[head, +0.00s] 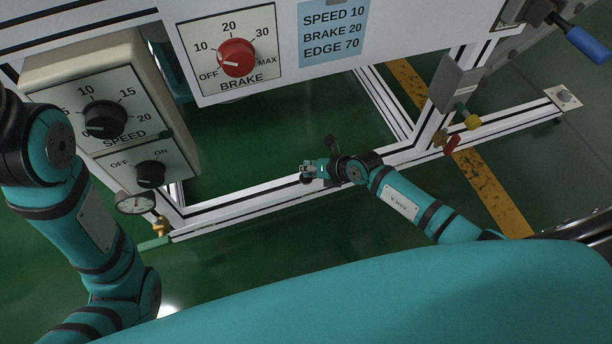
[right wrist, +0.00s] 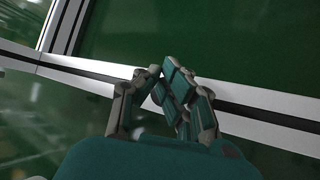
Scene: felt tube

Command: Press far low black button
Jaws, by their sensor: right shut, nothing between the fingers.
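I cannot make out a clear black push button in either view. My right gripper (head: 306,171) is above the lower white frame rail, near its middle in the head view. In the right wrist view its fingers (right wrist: 161,72) are closed with their tips together and nothing between them, over the rail. Two black rotary knobs show at left in the head view: the speed knob (head: 105,119) and the off/on knob (head: 150,174). My left arm comes in at the left edge; its gripper is not in view.
A red brake knob (head: 236,57) sits on the upper panel beside a blue label (head: 333,32). The white rail (head: 235,206) runs across below. A gauge (head: 135,203), a yellow-knobbed valve (head: 472,119), a red handle (head: 452,145) and a small floor plate (head: 563,97) stand around it.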

